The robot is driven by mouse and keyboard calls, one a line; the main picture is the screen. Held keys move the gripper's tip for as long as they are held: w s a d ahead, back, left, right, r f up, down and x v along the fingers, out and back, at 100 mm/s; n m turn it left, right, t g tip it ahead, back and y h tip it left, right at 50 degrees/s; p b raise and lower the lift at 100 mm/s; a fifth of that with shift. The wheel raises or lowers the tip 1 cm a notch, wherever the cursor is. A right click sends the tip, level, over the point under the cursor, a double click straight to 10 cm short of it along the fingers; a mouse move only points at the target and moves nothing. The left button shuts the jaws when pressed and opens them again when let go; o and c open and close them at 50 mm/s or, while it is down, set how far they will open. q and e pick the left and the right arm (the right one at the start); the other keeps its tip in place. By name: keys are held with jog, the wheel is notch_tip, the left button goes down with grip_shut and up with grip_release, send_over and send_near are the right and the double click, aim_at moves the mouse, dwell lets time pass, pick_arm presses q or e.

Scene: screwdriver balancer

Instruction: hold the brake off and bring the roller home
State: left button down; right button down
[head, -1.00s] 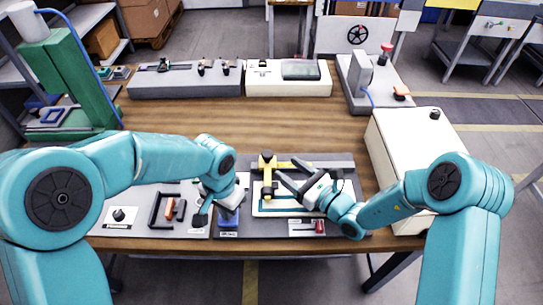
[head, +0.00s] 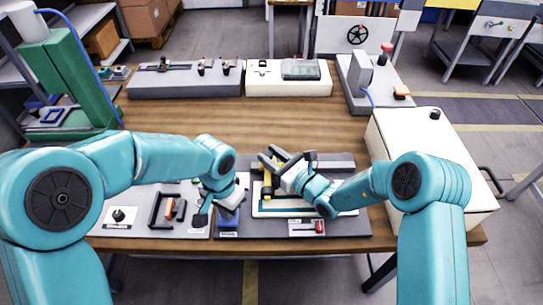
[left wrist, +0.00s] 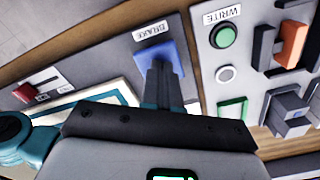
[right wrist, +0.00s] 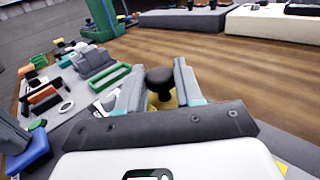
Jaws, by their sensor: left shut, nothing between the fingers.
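My left gripper (head: 228,208) is shut and empty, with its fingertips down on the blue pad (head: 228,223) labelled BRAKE. The left wrist view shows the closed fingers (left wrist: 165,88) against the blue pad (left wrist: 177,56); I cannot tell how far it is pressed. The yellow roller carriage (head: 267,197) stands over the left part of the white, teal-edged plate (head: 330,212). My right gripper (head: 276,158) is at its far end. In the right wrist view its open fingers (right wrist: 160,88) stand either side of a black knob (right wrist: 159,80), with gaps visible.
A panel (head: 150,218) with a black button and an orange-handled part lies left of the brake. A red lever (head: 320,227) is on the near right of the panel. A cream box (head: 420,150) stands to the right. Grey and cream consoles (head: 185,85) line the back; the wood between is clear.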

jog(key=d, duration=0.9)
jog(key=c, duration=0.8)
grip_release()
